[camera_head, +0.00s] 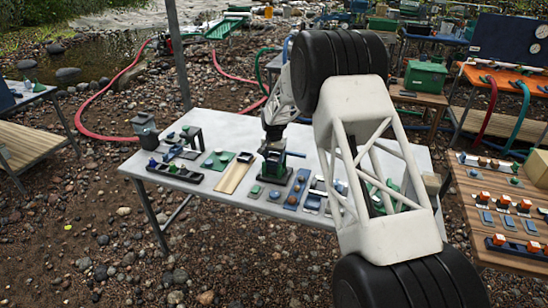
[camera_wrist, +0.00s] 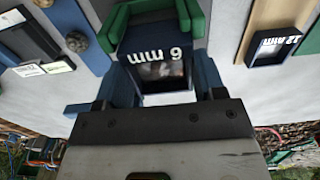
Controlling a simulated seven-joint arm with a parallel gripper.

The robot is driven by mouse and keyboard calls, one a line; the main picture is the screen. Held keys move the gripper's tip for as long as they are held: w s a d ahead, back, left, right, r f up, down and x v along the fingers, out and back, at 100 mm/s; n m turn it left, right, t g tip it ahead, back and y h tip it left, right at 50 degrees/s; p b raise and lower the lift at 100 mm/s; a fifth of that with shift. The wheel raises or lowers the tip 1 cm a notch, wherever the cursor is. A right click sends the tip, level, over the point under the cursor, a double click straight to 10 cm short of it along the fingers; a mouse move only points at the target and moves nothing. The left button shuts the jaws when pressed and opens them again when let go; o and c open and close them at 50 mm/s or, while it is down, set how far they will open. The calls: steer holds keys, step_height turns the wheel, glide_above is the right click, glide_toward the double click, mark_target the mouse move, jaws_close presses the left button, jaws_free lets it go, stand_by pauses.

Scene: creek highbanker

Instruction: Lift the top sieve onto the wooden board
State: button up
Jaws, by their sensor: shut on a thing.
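My gripper (camera_head: 272,151) is over the middle of the white table. The wrist view shows it shut on the dark blue sieve (camera_wrist: 160,48) marked "6 mm", with green parts (camera_wrist: 195,18) beyond it. In the head view the sieve is small and mostly hidden at my gripper. A dark blue and green stand (camera_head: 276,173) is directly below it. I cannot tell whether the sieve touches what is under it.
The white table (camera_head: 215,121) holds a green tray (camera_head: 218,159) and small dark parts to the left. Blue trays (camera_head: 296,188) with round pieces are to the right. A piece marked "12 mm" (camera_wrist: 277,44) shows in the wrist view. A metal post (camera_head: 178,60) stands behind the table.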

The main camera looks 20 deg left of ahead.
steer(key=shift+r, duration=3.6)
steer(key=shift+a, duration=0.15)
steer(key=s+a+f, duration=0.2)
steer(key=a, duration=0.6)
steer(key=s+a+f, duration=0.2)
steer(key=a+f, duration=0.1)
steer(key=a, duration=0.5)
steer(key=shift+a+f, duration=0.2)
steer(key=shift+f, duration=0.15)
steer(key=shift+f, duration=0.2)
steer(key=shift+f, duration=2.05)
steer(key=shift+f, duration=1.6)
